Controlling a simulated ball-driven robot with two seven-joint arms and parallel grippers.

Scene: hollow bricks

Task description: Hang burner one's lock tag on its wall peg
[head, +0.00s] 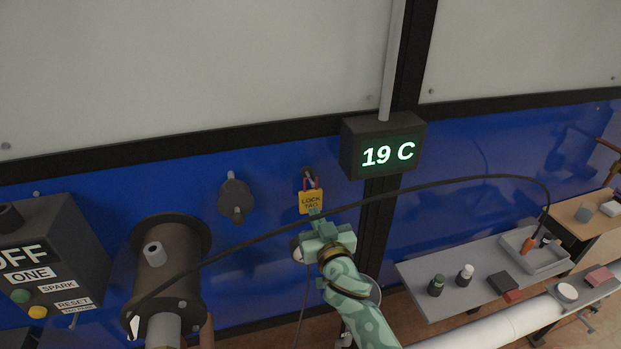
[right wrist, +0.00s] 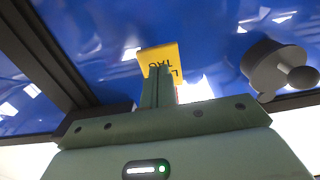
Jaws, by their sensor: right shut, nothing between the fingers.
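The yellow lock tag (head: 311,202), with its red loop, is against the blue wall just below a dark wall peg (head: 307,173). The loop reaches up to the peg and seems to hang around it, though the contact is too small to be sure. My right gripper (head: 316,216) is just below the tag, pointing up, shut and empty. In the right wrist view the shut fingers (right wrist: 158,85) cover part of the tag (right wrist: 160,56); whether they touch it cannot be told. The peg is not clear in that view. My left gripper is not in view.
A dark round knob (head: 236,198) is on the wall left of the tag. A display box (head: 383,146) reading 19 C is to the right. The OFF control box (head: 45,260) and dark burner (head: 170,265) are at left. A black cable crosses the front.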

